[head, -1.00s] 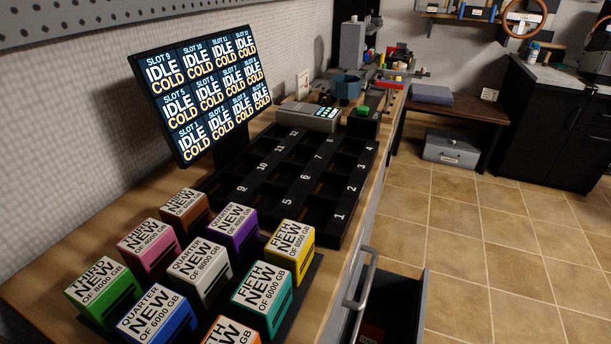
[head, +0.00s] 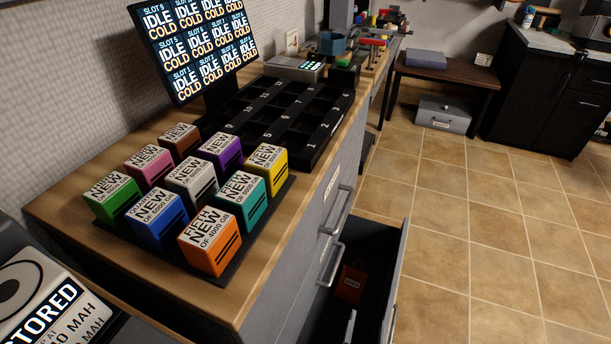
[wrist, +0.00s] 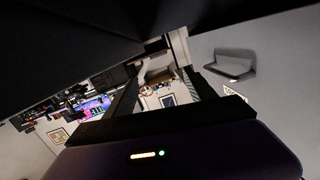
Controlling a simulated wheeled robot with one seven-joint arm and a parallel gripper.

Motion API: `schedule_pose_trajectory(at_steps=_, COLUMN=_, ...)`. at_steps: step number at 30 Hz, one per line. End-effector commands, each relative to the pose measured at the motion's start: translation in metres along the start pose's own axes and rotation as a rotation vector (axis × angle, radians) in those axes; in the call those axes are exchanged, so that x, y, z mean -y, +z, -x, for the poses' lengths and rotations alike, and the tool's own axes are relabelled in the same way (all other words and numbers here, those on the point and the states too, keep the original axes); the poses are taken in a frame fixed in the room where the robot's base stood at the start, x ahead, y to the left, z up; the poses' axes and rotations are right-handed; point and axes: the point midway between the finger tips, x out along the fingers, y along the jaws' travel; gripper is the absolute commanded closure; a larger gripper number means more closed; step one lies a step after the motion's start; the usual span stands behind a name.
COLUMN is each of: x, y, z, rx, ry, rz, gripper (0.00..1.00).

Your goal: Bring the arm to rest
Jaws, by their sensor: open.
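My gripper (wrist: 163,88) shows in the wrist view. Its two dark fingers stand apart, with nothing held between them. The view past the fingers is tilted, with pale walls and distant cluttered shelves. My arm and gripper do not show in the head view.
Colored blocks, among them an orange block (head: 208,244) and a green block (head: 111,199), stand on a wooden worktop (head: 60,210). A numbered black rack (head: 283,126) and a monitor (head: 196,50) are behind. An open drawer (head: 398,275) juts over the floor. Tiled floor (head: 470,230) right is clear.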

Motion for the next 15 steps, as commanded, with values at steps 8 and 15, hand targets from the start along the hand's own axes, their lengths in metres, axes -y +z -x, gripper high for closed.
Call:
schedule_pose_trajectory(at_steps=8, x=0.034, y=-0.040, z=0.005, rx=-0.056, ry=-0.124, rz=-0.104, gripper=0.36)
schedule_pose_trajectory(at_steps=15, x=0.042, y=-0.068, z=0.042, rx=-0.079, ry=-0.235, rz=-0.174, gripper=0.36)
